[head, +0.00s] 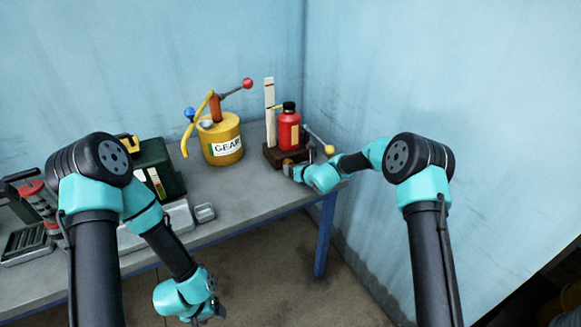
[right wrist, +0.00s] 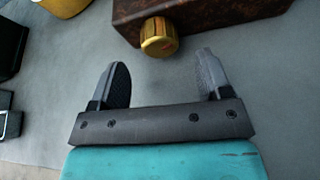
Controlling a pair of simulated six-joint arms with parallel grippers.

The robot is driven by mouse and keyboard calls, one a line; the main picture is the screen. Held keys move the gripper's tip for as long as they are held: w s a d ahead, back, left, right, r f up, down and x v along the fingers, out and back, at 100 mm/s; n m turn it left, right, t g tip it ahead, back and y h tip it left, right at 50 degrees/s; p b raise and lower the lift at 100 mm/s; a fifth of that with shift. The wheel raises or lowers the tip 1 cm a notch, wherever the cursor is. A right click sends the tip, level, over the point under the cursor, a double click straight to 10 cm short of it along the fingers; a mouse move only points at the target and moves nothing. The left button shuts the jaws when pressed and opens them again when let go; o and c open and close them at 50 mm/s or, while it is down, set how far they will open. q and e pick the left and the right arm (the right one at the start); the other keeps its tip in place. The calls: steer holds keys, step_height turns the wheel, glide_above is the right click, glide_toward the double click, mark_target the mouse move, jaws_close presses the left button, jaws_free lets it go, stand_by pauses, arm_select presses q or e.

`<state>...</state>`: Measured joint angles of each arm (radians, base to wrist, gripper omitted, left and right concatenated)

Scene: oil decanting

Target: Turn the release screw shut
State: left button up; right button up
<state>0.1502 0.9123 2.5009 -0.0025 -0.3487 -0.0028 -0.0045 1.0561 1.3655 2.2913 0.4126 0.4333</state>
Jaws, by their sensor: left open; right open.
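The release screw is a ridged brass knob (right wrist: 158,37) on the front of a dark brown base (right wrist: 215,18) in the right wrist view. The base carries a red bottle-shaped body (head: 289,131) with a black cap in the head view. My right gripper (right wrist: 161,60) is open and empty. Its fingertips stand left and right of the knob's near end, with the knob mostly beyond them; I see no contact. In the head view the right gripper (head: 291,169) is small beside the base. My left gripper (head: 207,312) hangs low in front of the table, open.
A yellow can labelled GEAR (head: 222,147) stands left of the red body. A pale upright strip (head: 270,112) stands behind the base. A dark green box (head: 158,165), a small metal tray (head: 205,212) and a red-topped item (head: 31,187) are on the left.

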steer(key=shift+x, duration=2.15)
steer(key=c, duration=0.9)
